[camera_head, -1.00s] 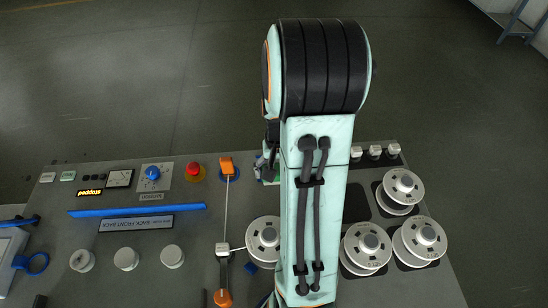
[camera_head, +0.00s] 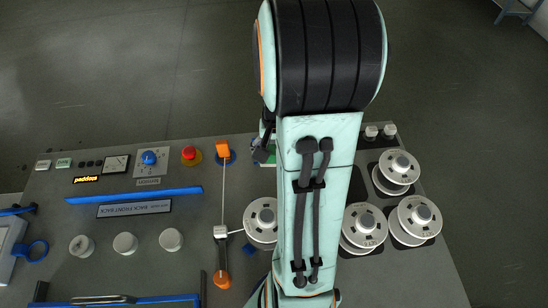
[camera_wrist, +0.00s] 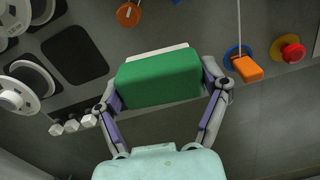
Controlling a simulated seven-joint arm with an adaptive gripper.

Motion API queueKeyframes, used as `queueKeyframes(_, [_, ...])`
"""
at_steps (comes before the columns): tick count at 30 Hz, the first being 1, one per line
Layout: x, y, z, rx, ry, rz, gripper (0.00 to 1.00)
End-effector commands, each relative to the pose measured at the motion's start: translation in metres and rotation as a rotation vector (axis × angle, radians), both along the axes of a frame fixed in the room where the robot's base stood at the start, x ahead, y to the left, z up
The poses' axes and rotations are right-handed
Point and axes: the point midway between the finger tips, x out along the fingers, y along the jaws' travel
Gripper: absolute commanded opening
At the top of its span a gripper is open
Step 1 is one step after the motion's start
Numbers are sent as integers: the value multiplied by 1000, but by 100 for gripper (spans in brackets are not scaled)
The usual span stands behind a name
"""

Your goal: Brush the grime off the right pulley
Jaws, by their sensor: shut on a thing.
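My gripper (camera_wrist: 163,88) is shut on a green block (camera_wrist: 158,72) with a white strip along its far edge, apparently the brush, in the wrist view. In the head view my arm hides most of the gripper; a bit of green (camera_head: 262,152) shows left of it. I cannot tell which is the right pulley, nor see grime.
A red stop button (camera_head: 190,155), blue knob (camera_head: 150,158) and blue bar (camera_head: 134,199) lie left of the wire. White knobs (camera_head: 125,243) stand in front of the bar.

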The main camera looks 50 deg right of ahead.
Motion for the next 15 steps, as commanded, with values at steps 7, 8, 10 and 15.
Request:
queueKeyframes(7, [60,-25,26,-1,-2,-44,46])
queueKeyframes(8, [72,-24,29,-1,-2,-34,46])
queueKeyframes(10, [100,-17,33,0,0,-6,46])
queueKeyframes(15, [171,21,38,1,1,101,46])
